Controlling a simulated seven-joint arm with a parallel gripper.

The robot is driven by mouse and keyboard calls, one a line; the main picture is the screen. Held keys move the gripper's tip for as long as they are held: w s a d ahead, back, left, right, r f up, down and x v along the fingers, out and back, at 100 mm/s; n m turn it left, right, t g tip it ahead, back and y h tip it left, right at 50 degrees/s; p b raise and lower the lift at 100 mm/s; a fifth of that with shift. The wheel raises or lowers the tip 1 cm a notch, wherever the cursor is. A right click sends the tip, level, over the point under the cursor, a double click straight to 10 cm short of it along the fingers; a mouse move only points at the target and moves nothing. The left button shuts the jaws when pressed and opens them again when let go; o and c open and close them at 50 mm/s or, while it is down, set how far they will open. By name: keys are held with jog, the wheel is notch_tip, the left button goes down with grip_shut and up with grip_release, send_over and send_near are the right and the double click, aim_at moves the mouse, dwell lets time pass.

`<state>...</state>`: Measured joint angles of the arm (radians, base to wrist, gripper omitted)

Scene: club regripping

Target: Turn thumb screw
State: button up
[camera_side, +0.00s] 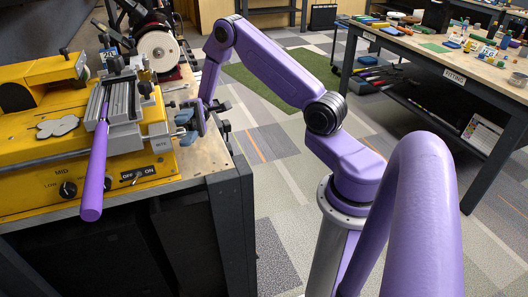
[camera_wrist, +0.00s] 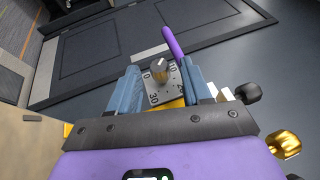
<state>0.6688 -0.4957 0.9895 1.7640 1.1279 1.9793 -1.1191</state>
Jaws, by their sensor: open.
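My gripper (camera_side: 187,122) is at the right side of the grey vise (camera_side: 122,98) on the yellow machine, its blue fingers pointing towards it. In the wrist view, a round metal knob with a white pointer line, apparently the thumb screw (camera_wrist: 158,68), stands on a grey dial plate (camera_wrist: 163,93) with numbers. The knob lies between the two blue fingers, with a visible gap on each side. The fingers are open. In the side view the fingers hide the knob. A shaft with a purple grip (camera_side: 95,172) lies in the vise; the grip also shows in the wrist view (camera_wrist: 174,43).
The yellow machine (camera_side: 40,180) has knobs and switches on its front and stands on a dark-framed bench (camera_side: 205,185). A grinder wheel (camera_side: 158,50) is behind the vise. Another bench (camera_side: 440,60) with tools stands at the right. Open floor lies between the benches.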

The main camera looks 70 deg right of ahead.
jog(key=s+d+r+n+t+h, duration=0.25)
jog(key=r+t+h, duration=0.25)
jog(key=r+h, duration=0.3)
jog(key=s+d+r+n+t+h, duration=0.1)
jog(key=d+r+n+t+h, duration=0.4)
jog(key=r, duration=0.6)
jog(key=s+a+f+m+g+h, duration=0.1)
jog(key=s+a+f+g+h, duration=0.2)
jog(key=s+a+f, duration=0.55)
jog(key=s+a+f+n+t+h, duration=0.1)
jog(key=s+f+n+h, duration=0.1)
jog(key=s+f, duration=0.7)
jog(key=shift+s+a+f+n+h, duration=0.15)
jog(key=shift+s+f+n+h, duration=0.15)
jog(key=shift+s, duration=1.6)
jog(key=shift+r, duration=0.1)
